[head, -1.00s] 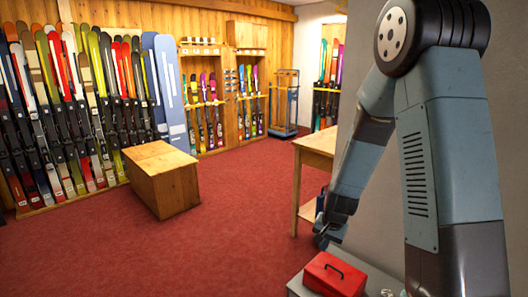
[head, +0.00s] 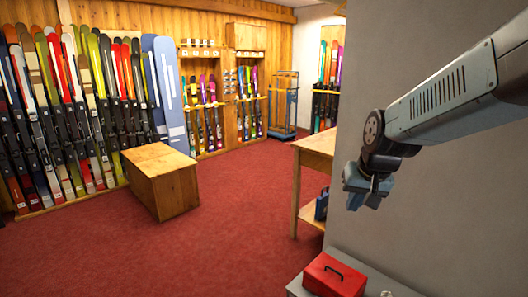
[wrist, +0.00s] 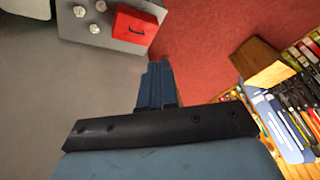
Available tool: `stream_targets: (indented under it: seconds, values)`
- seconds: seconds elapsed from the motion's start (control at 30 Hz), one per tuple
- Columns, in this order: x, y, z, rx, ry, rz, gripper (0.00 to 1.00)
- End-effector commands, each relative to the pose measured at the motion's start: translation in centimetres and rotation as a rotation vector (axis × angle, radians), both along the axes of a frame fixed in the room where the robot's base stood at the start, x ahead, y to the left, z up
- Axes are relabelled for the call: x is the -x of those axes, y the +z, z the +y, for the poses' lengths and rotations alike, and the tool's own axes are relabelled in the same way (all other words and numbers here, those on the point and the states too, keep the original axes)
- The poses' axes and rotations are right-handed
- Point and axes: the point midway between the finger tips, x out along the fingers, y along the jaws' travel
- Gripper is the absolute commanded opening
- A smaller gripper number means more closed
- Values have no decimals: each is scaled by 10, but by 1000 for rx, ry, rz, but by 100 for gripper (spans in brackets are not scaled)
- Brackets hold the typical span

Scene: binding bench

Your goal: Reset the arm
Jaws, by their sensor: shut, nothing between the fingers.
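My gripper (head: 366,192) is at the right of the head view, raised in front of the grey wall and pointing down. Its fingers are shut and empty. In the wrist view the closed blue-grey fingers (wrist: 155,85) lie side by side at the middle. Nothing touches them. My arm reaches in from the right edge of the head view.
A red toolbox (head: 335,275) sits on a grey surface (head: 385,285) at the bottom, below my gripper. A wooden table (head: 315,148) stands left of the gripper. A wooden box bench (head: 162,180) and several skis line the left. The red carpet (head: 230,225) between is clear.

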Motion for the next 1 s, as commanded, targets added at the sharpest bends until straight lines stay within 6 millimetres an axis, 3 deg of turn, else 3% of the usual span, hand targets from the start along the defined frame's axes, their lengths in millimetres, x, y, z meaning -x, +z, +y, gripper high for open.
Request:
stream_targets:
  seconds: [0.2,0.5,0.7,1.0]
  values:
    - [46,36,-8,49,50,-47,0]
    - [105,65,-20,119,98,-91,0]
    - [122,71,-22,141,109,-100,0]
    - [124,71,-23,143,111,-100,0]
